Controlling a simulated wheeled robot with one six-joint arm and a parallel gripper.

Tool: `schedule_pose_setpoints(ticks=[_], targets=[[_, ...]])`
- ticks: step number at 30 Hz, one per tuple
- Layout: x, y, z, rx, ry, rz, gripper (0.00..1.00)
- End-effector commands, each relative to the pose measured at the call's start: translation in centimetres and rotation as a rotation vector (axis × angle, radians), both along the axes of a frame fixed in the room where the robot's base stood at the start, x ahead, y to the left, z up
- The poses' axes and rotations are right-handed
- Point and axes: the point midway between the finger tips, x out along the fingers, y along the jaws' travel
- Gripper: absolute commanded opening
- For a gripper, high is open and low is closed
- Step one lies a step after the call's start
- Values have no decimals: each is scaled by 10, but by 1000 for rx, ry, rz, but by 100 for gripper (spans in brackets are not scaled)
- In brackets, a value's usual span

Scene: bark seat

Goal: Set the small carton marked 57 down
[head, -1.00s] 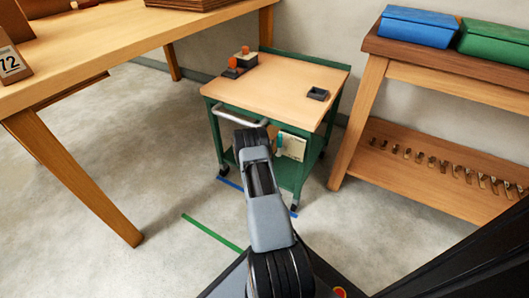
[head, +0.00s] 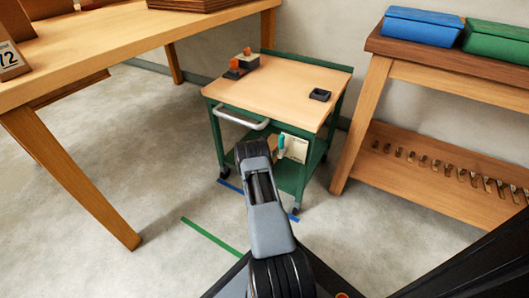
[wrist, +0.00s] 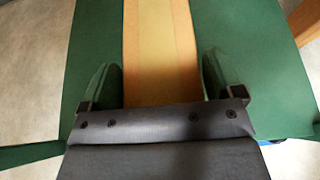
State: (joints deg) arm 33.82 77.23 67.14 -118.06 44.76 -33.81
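A tan carton (wrist: 160,50) with a paler yellow strip along its middle shows in the wrist view. It lies between the two fingers of my gripper (wrist: 161,75), which appear to press against both its sides. Its marking is not visible. A green surface (wrist: 92,45), apparently the lower shelf of the cart, lies beyond the carton on both sides; I cannot tell whether they touch. In the head view my arm reaches down in front of the green cart (head: 275,90), and my gripper is hidden behind the arm.
The cart's wooden top holds orange-capped items (head: 240,62) and a small black tray (head: 320,95). A wooden table (head: 130,50) stands left, a bench with blue (head: 421,27) and green (head: 497,42) boxes right.

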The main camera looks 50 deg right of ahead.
Motion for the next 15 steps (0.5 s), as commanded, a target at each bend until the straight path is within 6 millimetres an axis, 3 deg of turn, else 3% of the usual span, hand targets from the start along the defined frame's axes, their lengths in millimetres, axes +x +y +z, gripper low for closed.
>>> schedule_pose_setpoints(ticks=[4,12,15], targets=[[0,0,0,0,0,0,100],[0,0,4,-1,0,0,100],[-1,9,10,-1,2,2,100]])
